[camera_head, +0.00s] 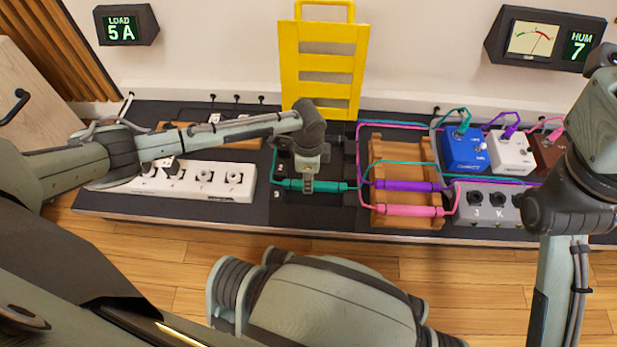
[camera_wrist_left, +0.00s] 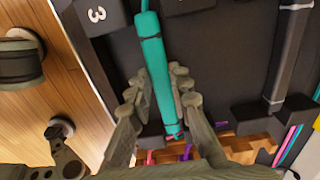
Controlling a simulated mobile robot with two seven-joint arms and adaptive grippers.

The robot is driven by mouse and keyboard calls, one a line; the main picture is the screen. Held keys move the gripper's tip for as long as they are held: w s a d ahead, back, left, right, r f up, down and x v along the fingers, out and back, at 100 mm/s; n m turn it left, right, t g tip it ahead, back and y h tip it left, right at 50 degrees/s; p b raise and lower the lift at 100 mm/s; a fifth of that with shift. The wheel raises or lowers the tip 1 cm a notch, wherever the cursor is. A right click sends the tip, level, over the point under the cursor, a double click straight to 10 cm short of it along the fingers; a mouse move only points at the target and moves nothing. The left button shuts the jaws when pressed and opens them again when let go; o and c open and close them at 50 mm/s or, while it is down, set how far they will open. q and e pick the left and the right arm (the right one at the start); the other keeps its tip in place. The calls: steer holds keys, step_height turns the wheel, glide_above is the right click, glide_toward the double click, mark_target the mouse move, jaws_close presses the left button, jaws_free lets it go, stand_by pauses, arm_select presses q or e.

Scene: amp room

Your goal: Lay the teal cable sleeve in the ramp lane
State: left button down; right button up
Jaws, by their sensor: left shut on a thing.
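The teal cable sleeve (camera_head: 329,186) lies left-right over the black ramp base (camera_head: 316,216), its thin teal cable running from its ends. My left gripper (camera_head: 307,184) is above the base and shut around the sleeve. In the left wrist view the teal sleeve (camera_wrist_left: 153,62) runs between the fingers of my left gripper (camera_wrist_left: 158,108). Black raised blocks, one marked 3, stand beside the sleeve there. I cannot tell whether the sleeve touches the base. The yellow ramp lid (camera_head: 341,66) stands upright behind the base. My right arm shows at the right, but its gripper does not.
A wooden rack (camera_head: 377,214) right of the base bears a purple sleeve (camera_head: 404,186) and a pink sleeve (camera_head: 410,210). A grey box (camera_head: 487,212) and blue, white and brown pedals are farther right. A white power strip (camera_head: 190,181) lies left.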

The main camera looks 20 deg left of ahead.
arm_select(q)
steer(key=c, duration=1.3)
jaws_free()
step_height(320, 180, up, 12)
